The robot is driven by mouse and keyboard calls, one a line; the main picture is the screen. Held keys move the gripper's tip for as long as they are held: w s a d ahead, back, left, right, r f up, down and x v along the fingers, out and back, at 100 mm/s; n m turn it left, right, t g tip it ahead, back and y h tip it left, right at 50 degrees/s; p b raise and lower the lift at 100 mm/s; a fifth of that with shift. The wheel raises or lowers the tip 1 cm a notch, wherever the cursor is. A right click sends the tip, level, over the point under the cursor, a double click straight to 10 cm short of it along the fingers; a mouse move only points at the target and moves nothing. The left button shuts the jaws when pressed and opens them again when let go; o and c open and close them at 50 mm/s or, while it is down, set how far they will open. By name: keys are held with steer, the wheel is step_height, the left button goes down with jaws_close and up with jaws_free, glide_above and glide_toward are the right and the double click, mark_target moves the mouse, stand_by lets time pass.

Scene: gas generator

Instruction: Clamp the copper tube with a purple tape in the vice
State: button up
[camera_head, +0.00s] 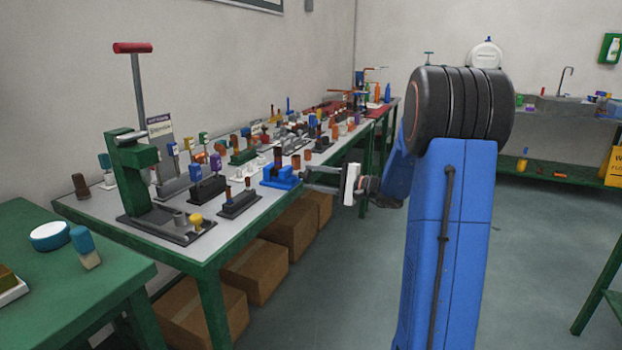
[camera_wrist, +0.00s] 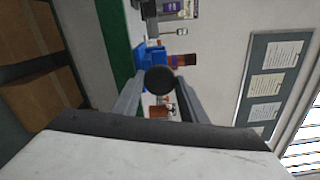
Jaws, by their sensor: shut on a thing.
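The blue vice (camera_head: 282,177) stands at the front edge of the grey-topped workbench. A brown, copper-coloured tube (camera_head: 279,157) stands upright in or at its jaws. I cannot make out purple tape on it. My gripper (camera_head: 304,179) is level with the vice, just to its right. In the wrist view, my gripper's fingers (camera_wrist: 159,88) are shut on a dark round knob-like thing (camera_wrist: 160,79), seen end-on in front of the blue vice (camera_wrist: 146,56). The brown tube (camera_wrist: 182,60) also shows there. The knob hides part of the vice, and its link to the vice is not clear.
A green press (camera_head: 133,165) with a red handle stands at the bench's near end. Several small fixtures and coloured parts crowd the bench. Cardboard boxes (camera_head: 258,268) lie beneath. A green table (camera_head: 90,290) is at left. The floor to the right is free.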

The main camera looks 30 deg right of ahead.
steer(key=shift+m, duration=1.4)
steer(key=o, duration=1.2)
steer(key=shift+v, duration=3.5)
